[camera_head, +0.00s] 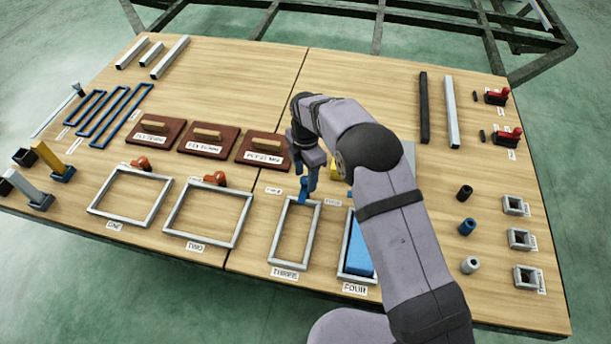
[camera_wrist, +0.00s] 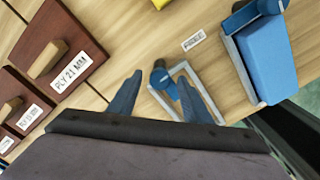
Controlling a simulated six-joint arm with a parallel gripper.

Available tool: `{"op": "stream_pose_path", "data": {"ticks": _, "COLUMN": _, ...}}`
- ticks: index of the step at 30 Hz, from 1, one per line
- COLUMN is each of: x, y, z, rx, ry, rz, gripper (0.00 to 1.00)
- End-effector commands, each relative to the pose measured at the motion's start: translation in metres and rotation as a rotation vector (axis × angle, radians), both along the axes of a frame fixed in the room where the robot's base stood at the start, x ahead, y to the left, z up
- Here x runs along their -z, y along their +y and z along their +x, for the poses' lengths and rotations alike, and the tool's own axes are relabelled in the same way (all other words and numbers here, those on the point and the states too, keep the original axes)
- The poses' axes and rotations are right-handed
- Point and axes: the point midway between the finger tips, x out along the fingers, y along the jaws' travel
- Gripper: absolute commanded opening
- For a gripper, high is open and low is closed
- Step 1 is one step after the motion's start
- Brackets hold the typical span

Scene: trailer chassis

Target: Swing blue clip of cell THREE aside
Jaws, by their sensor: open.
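Cell THREE is an upright-labelled grey rectangular frame (camera_head: 275,237) on the table; its inside shows bare wood. Its blue clip (camera_wrist: 160,77) is at the frame's far end, and in the wrist view it lies between my fingertips. My gripper (camera_head: 307,186) is open, pointing down at that far end, and partly covers the clip in the head view. In the wrist view the two fingers (camera_wrist: 160,84) stand apart on either side of the clip. Whether either finger touches it, I cannot tell.
Cell FOUR (camera_wrist: 236,66), holding a blue block (camera_wrist: 266,55), stands right beside cell THREE. Cells ONE (camera_head: 92,207) and TWO (camera_head: 169,222) have red-orange clips (camera_head: 215,179). Brown plywood plates (camera_head: 206,139) with wooden handles lie behind. My arm hides part of the table's right side.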

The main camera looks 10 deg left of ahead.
Motion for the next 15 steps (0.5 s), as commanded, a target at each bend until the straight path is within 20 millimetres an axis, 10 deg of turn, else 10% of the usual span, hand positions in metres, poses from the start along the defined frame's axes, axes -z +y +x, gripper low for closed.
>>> {"op": "stream_pose_path", "data": {"ticks": 9, "x": 0.0020, "y": 0.0001, "z": 0.0001, "rx": 0.000, "ry": -0.001, "rz": 0.001, "gripper": 0.42}}
{"op": "stream_pose_path", "data": {"ticks": 15, "x": 0.0019, "y": 0.0001, "z": 0.0001, "rx": 0.000, "ry": 0.000, "rz": 0.000, "gripper": 0.04}}
